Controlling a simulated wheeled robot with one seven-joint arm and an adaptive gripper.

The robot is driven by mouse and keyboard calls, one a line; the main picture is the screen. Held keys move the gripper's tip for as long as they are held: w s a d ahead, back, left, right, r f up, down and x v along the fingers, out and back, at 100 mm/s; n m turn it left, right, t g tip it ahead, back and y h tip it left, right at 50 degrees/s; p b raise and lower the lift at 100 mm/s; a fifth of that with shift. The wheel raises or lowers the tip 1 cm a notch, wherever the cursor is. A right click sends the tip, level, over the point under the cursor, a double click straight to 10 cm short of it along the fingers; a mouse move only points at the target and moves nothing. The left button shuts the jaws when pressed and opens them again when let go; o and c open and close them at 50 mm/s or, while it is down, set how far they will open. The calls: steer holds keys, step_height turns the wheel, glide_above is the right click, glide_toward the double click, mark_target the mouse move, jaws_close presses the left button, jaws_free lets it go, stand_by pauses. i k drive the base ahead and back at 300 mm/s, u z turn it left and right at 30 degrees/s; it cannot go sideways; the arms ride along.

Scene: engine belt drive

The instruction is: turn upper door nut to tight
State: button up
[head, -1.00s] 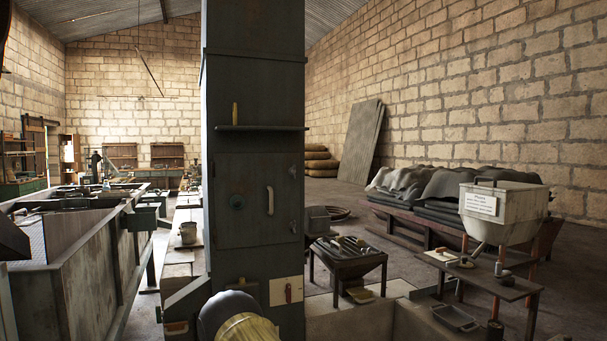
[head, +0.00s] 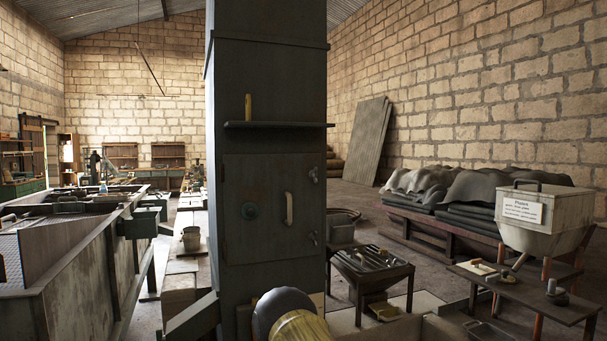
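A dark metal column (head: 270,100) stands in the middle of the head view. A square door (head: 265,235) is set in it, flush with the column as far as I can see. The upper door nut (head: 314,173) is a small fitting at the door's upper right edge. A similar lower nut (head: 313,238) sits below it. How tight either is cannot be told at this size. The door has a pale upright handle (head: 289,209) and a round dark green fitting (head: 250,208). My gripper is not in view.
A narrow shelf (head: 279,125) with a yellow object (head: 248,107) juts out above the door. A dark drum with a yellowish cylinder (head: 302,327) stands low in front. Right are a tool table (head: 371,266) and a bench (head: 530,303); left, a large metal trough (head: 85,262).

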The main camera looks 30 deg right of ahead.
mark_target(312, 175)
steer(key=i, duration=1.45)
steer(key=z, duration=1.25)
